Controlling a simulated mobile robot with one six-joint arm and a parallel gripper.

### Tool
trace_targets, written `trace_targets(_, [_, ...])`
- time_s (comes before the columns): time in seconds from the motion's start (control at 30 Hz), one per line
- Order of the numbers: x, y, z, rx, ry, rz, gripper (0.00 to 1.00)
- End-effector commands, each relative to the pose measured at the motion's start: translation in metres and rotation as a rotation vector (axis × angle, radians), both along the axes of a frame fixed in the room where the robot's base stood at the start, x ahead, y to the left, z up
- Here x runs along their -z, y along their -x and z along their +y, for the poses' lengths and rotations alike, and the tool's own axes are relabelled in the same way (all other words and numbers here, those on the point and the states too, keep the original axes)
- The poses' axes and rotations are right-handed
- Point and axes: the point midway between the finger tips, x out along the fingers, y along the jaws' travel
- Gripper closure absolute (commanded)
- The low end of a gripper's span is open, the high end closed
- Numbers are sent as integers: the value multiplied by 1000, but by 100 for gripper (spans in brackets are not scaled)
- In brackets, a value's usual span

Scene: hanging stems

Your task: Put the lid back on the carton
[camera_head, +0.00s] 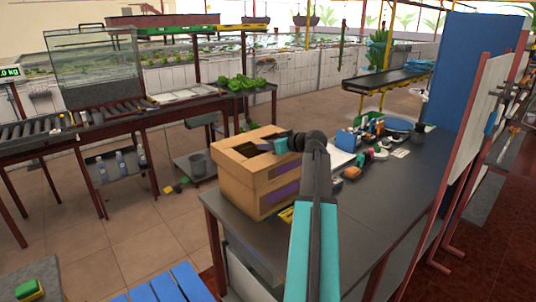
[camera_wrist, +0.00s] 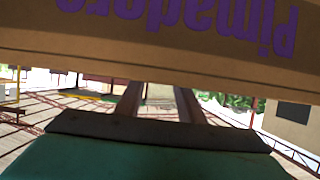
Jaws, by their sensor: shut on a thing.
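The carton (camera_head: 258,197) is a brown cardboard box with a purple patch on its side, standing on the dark table. The lid (camera_head: 232,162) is a brown piece with a dark opening in its top. It is at the carton's top, roughly lined up with it; whether it is fully seated I cannot tell. My gripper (camera_head: 273,146) is at the lid's top opening, shut on the lid, with its fingertips partly hidden. In the wrist view a cardboard face (camera_wrist: 160,55) with inverted purple lettering fills the top, close above my gripper (camera_wrist: 155,98).
The dark table (camera_head: 365,215) has free room right of the carton. Small bottles and boxes (camera_head: 370,130) stand at its far end. A blue panel (camera_head: 480,90) and a leaning white board (camera_head: 465,125) border the right. A roller bench (camera_head: 40,125) is at the left.

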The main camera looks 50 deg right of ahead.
Motion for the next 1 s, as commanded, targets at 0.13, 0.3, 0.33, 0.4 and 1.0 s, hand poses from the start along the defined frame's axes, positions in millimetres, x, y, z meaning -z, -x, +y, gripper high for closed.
trace_targets(0.13, [2,0,0,0,-1,-1,98])
trace_targets(0.3, [15,0,1,0,-2,0,98])
trace_targets(0.33, [19,0,1,-1,-3,0,98])
trace_targets(0.4, [25,0,1,-1,-1,0,98])
trace_targets(1.0, [39,-1,2,-1,0,-1,98])
